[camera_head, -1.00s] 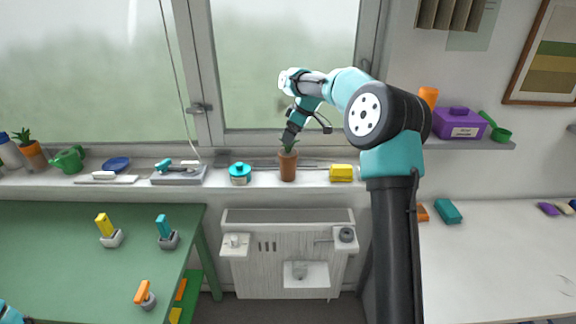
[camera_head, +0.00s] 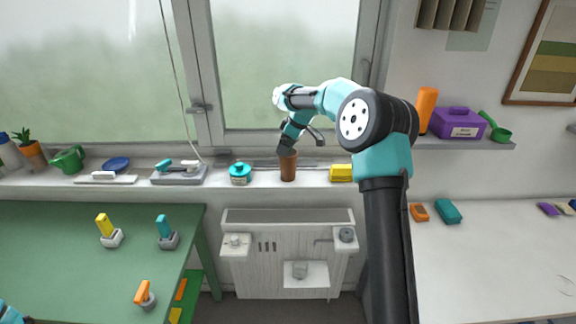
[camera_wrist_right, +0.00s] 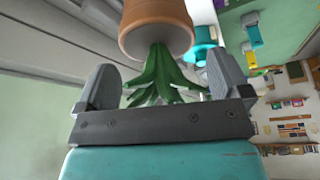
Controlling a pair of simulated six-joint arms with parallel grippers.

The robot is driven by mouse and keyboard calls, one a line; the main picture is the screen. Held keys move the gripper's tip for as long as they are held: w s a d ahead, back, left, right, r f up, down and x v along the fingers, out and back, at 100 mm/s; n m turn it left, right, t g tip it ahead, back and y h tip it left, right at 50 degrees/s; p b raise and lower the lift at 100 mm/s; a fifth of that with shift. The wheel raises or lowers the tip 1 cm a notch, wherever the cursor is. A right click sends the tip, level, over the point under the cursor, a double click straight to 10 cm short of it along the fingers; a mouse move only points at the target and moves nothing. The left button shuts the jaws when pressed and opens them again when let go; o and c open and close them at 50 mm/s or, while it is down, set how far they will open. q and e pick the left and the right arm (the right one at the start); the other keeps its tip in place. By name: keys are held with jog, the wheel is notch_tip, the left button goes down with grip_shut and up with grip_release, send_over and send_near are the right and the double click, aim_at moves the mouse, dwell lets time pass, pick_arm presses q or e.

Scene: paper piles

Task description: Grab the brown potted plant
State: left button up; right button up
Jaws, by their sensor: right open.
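The brown potted plant (camera_head: 288,170) stands upright on the window sill, below my right gripper (camera_head: 287,147). In the head view its leaves are hidden behind the gripper. In the right wrist view the brown pot (camera_wrist_right: 156,24) is at the top, and its green leaves (camera_wrist_right: 160,72) reach between the two grey fingers of my right gripper (camera_wrist_right: 163,82). The fingers are apart, one on each side of the leaves, and the pot's rim lies beyond the fingertips. My left gripper is not seen.
On the sill, a teal jar (camera_head: 240,173) stands left of the pot and a yellow block (camera_head: 341,173) right of it. The window frame (camera_head: 210,135) is close behind. Another plant in an orange pot (camera_head: 34,155) is at far left.

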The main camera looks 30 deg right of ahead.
jog(key=shift+c, duration=0.3)
jog(key=c, duration=1.5)
jog(key=shift+o, duration=0.2)
jog(key=shift+r, duration=0.2)
jog(key=shift+r, duration=1.75)
jog(key=shift+s+a+f, duration=0.1)
jog(key=shift+s+a, duration=0.1)
jog(key=shift+s, duration=0.1)
jog(key=s+a+r, duration=0.1)
jog(key=s+a, duration=0.7)
jog(key=s, duration=0.5)
jog(key=shift+r, duration=0.2)
